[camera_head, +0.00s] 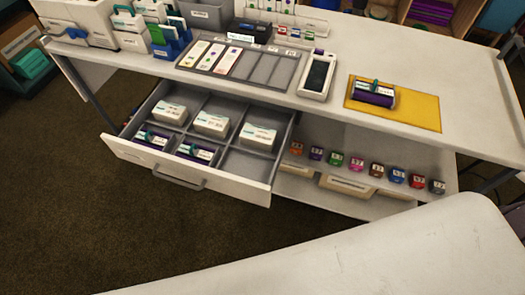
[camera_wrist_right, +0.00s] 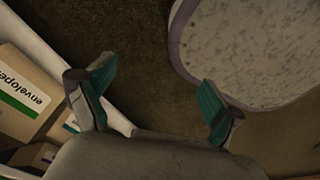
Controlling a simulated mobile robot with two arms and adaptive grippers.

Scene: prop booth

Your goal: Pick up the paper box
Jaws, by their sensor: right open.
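Several small white boxes with printed labels sit in the open drawer, among them a left one (camera_head: 170,111), a middle one (camera_head: 211,124) and a right one (camera_head: 259,136). Their print is too small to read, so I cannot tell which is the paper box. The drawer (camera_head: 231,189) is pulled out and split into compartments. My right gripper (camera_wrist_right: 155,75) is open and empty in the right wrist view, over the brown floor. A cardboard box labelled "envelopes" (camera_wrist_right: 22,92) lies left of it, apart from the fingers. Neither gripper shows in the head view.
Two dark-purple packs lie in the drawer's front compartments (camera_head: 152,137). A yellow mat (camera_head: 420,110) with a purple-white item (camera_head: 372,94) and a grey tray (camera_head: 270,75) are on the counter. A shelf (camera_head: 330,203) holds several small coloured items. A white table (camera_head: 400,260) stands in front.

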